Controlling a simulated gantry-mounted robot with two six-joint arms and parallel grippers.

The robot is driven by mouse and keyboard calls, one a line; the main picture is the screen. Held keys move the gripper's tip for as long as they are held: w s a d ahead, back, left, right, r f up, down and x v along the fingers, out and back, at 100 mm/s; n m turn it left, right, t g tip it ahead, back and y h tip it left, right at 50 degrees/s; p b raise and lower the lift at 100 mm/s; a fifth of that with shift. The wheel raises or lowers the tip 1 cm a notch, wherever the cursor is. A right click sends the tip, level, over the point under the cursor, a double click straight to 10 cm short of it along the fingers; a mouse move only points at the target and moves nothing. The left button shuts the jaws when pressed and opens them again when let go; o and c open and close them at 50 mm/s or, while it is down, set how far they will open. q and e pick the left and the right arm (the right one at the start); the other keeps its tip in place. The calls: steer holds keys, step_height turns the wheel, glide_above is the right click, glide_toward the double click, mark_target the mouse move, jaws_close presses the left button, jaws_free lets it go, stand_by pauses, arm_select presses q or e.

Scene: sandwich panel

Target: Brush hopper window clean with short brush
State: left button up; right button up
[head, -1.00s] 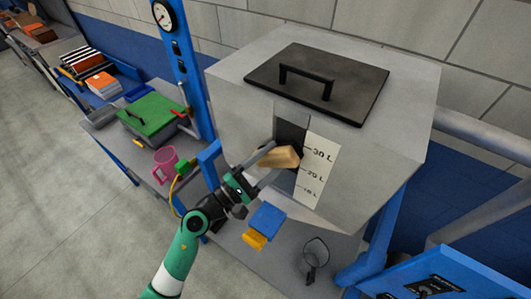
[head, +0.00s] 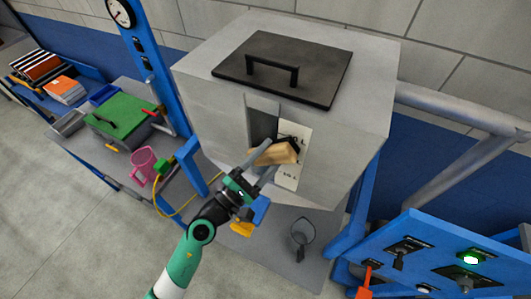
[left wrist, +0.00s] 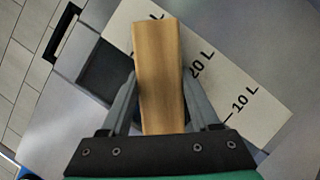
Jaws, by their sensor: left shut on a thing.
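The hopper (head: 215,105) has a dark upright window (head: 262,122) in its front face, with a white litre scale (head: 289,178) beside it. My left gripper (head: 262,162) is shut on the wooden body of the short brush (head: 276,153). The brush lies across the lower window and the scale, hiding part of both. A dark edge shows at its upper right. In the left wrist view the brush (left wrist: 158,75) sits between both fingers, over the window (left wrist: 112,72) and scale (left wrist: 222,85). Whether it touches the surface is unclear. My right gripper is out of view.
A black lid (head: 283,68) with a handle tops the hopper. Below are a blue and orange item (head: 243,228) and a round scoop-like tool (head: 301,235). A blue control panel (head: 440,262) stands at lower right. A bench with a green box (head: 118,122) and pink mug (head: 143,164) is at left.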

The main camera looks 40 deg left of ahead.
arm_select(q)
step_height(320, 180, up, 2)
steer(key=shift+r+p, duration=0.1)
steer(key=shift+p, duration=0.75)
steer(key=shift+a+f, duration=0.15)
steer(key=shift+f, duration=0.05)
steer(key=shift+s+a+b, duration=0.2)
steer(key=shift+a+b, duration=0.5)
steer(key=shift+a, duration=0.55)
steer(key=shift+s+a+b, duration=0.2)
steer(key=shift+a+b, duration=0.05)
steer(key=shift+a, duration=0.6)
steer(key=shift+s+a+b, duration=0.15)
steer(key=shift+a+b, duration=0.1)
steer(key=shift+a, duration=0.55)
steer(key=shift+s+a+b, duration=0.2)
steer(key=shift+a+b, duration=0.05)
steer(key=shift+a, duration=0.6)
glide_toward(252, 130)
steer(key=shift+d+r, duration=0.75)
steer(key=shift+d, duration=0.25)
